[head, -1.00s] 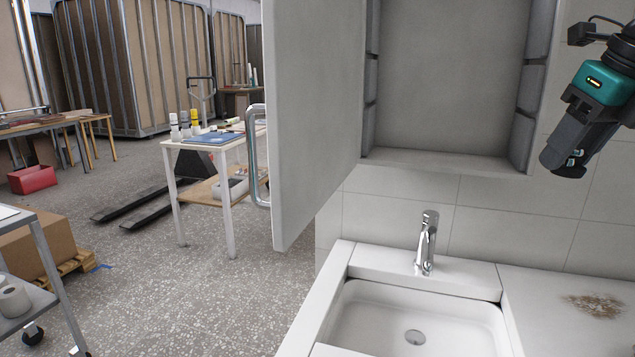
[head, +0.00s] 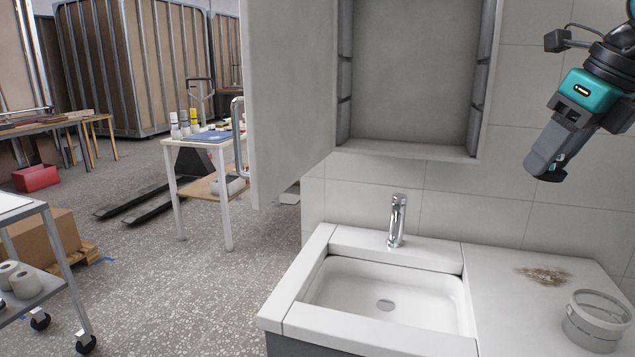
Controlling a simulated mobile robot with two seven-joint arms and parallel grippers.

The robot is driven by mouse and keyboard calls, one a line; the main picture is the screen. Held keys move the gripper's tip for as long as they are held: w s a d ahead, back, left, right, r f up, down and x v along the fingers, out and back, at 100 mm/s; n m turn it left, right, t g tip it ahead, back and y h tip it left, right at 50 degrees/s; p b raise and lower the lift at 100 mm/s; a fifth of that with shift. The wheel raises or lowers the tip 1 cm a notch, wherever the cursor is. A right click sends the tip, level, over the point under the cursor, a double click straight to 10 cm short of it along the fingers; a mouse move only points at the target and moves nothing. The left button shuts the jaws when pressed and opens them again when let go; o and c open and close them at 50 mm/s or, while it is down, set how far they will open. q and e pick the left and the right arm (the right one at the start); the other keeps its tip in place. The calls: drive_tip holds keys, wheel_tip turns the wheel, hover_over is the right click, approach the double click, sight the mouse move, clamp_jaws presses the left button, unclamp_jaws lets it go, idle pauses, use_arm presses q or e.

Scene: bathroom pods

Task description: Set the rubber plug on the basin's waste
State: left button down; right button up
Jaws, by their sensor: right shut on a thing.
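My right gripper (head: 548,168) is at the upper right, well above the counter and to the right of the basin, pointing down and left. It is shut on a small dark thing at its fingertips, which looks like the rubber plug; the fingers hide most of it. My left gripper is not in view.
A chrome tap (head: 397,220) stands behind the basin. An open cabinet (head: 410,151) hangs above, its door (head: 290,100) swung out to the left. A round pale container (head: 597,320) and a brown stain (head: 543,275) are on the right counter.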

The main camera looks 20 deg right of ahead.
drive_tip(key=w+a+f+n+g, duration=0.3)
drive_tip(key=w+a+f+n, duration=0.2)
drive_tip(key=a+n, duration=0.55)
drive_tip(key=w+a+f+n+g, duration=0.4)
drive_tip(key=a+n, duration=0.3)
drive_tip(key=n, duration=0.6)
drive_tip(key=w+a+f+n+g, duration=0.3)
drive_tip(key=w+a+f+n, duration=0.2)
drive_tip(key=a+n, duration=0.5)
drive_tip(key=s+f+n, duration=0.1)
drive_tip(key=s+f, duration=0.2)
drive_tip(key=f, duration=0.4)
drive_tip(key=s+d+f, duration=0.1)
drive_tip(key=s+f, duration=0.2)
drive_tip(key=f, duration=0.4)
drive_tip(key=shift+s+f+n, duration=0.35)
drive_tip(key=shift+s, duration=0.05)
drive_tip(key=shift+w+d, duration=0.1)
drive_tip(key=shift+w, duration=0.05)
